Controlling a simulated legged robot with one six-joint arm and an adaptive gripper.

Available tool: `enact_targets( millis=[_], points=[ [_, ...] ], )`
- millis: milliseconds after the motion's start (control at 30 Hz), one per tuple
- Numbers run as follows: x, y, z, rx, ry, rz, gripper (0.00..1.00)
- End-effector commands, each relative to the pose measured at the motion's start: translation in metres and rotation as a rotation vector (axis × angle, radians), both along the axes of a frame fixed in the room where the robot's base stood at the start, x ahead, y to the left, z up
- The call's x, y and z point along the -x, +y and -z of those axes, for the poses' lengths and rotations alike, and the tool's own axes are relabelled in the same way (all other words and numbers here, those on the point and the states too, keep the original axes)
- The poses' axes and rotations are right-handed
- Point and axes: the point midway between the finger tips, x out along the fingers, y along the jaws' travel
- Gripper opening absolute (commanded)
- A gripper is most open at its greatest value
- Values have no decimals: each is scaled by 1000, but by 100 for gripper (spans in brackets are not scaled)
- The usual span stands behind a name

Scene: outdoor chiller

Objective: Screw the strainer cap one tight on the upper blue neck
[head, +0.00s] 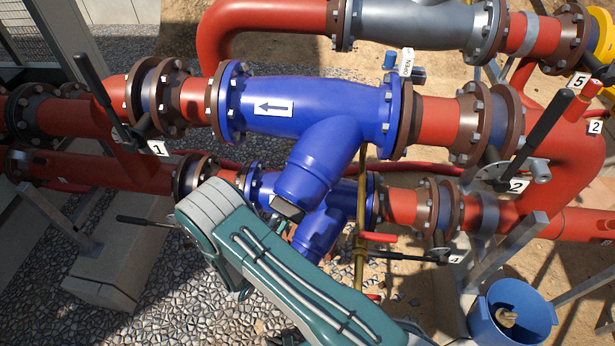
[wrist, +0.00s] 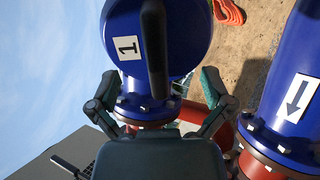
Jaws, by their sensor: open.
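The upper blue neck (head: 325,155) slants down and left from the upper blue strainer body (head: 290,105), which bears an arrow label. In the wrist view, strainer cap one (wrist: 185,45) is a round blue face with a "1" label and a dark bar handle (wrist: 155,48). It appears to sit on the neck's end; I cannot tell how tight it is. My gripper (wrist: 160,88) is open, one finger low on each side of the cap and bar, apart from the bar. In the head view my arm hides the gripper.
A lower blue neck (head: 318,232) lies just below the upper one. A brass pipe (head: 361,220) with a red handle (head: 378,237) stands to its right. Black valve levers (head: 540,123) project at both sides. A blue bucket (head: 510,318) stands lower right.

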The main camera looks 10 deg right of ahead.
Motion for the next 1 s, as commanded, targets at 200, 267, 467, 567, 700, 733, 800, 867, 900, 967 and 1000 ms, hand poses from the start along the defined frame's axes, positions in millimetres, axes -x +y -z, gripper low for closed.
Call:
enact_targets(
  millis=[200,267,467,567,700,733,800,867,900,967,1000],
  points=[
    [15,16,9,0,0,-2,100],
    [18,20,11,0,0,-2,100],
    [31,34,19,0,0,-2,100],
    [38,41,22,-1,-1,-2,100],
    [47,50,27,-1,-1,-3,100],
    [49,52,29,-1,-1,-3,100],
    [53,57,31,0,0,-2,100],
    [57,61,33,-1,-1,-2,100],
    [58,62,34,-2,0,-2,100],
    [59,63,35,-1,0,0,100],
    [60,64,35,-2,0,1,100]
  ],
)
